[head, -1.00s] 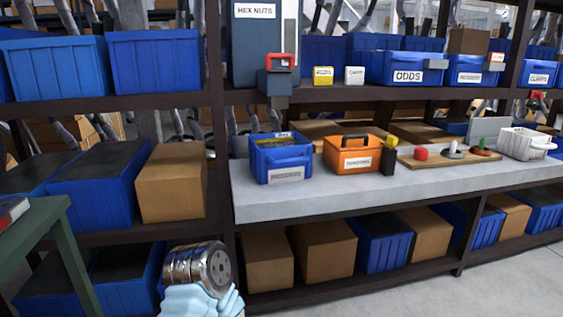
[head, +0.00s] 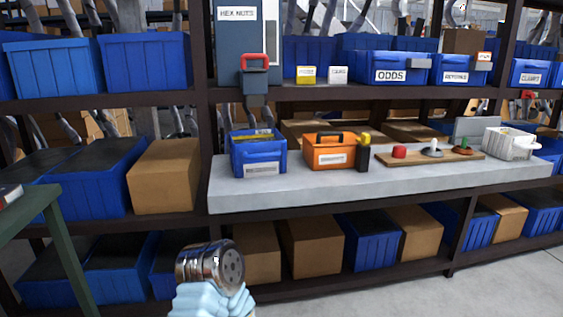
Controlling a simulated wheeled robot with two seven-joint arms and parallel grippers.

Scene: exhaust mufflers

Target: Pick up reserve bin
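No bin carries a label that I can clearly read as reserve. A blue bin (head: 258,156) stands upright on the grey bench top, near its left end. It has a white label on its front, too small to read, and its contents show at the open top. Another blue bin (head: 454,69) on the shelf above, right of the ODDS bin (head: 388,67), also has a label I cannot read surely.
An orange caddy (head: 329,150) stands right of the blue bin on the bench (head: 370,186). A wooden board (head: 388,158) with small parts and a white basket (head: 505,146) are farther right. A green table (head: 35,202) is at the left. Floor (head: 500,285) is clear at lower right.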

